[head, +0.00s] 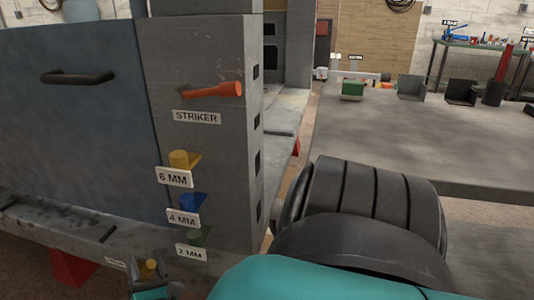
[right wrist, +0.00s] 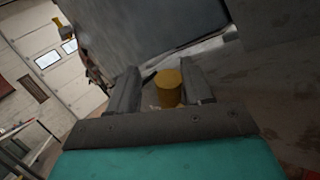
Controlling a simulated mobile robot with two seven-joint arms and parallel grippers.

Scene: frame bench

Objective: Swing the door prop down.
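A grey door panel (head: 75,125) with a dark bar handle (head: 78,77) stands at the left of the head view, beside a grey post (head: 205,150). Low on the frame is a small yellow knob (head: 149,266); which part it belongs to is hard to tell. The teal body of my right gripper shows just below it at the bottom edge. In the right wrist view, my right gripper (right wrist: 163,88) is open, with its fingers either side of a yellow cylinder (right wrist: 168,86), apparently that knob. A grip on it is not visible. My left gripper is out of view.
The post carries an orange striker (head: 212,91) and yellow (head: 180,159), blue (head: 188,202) and green (head: 196,237) pieces labelled 6, 4 and 2 MM. A grey bench (head: 400,135) with small bins stands at the right. My right arm covers the lower middle.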

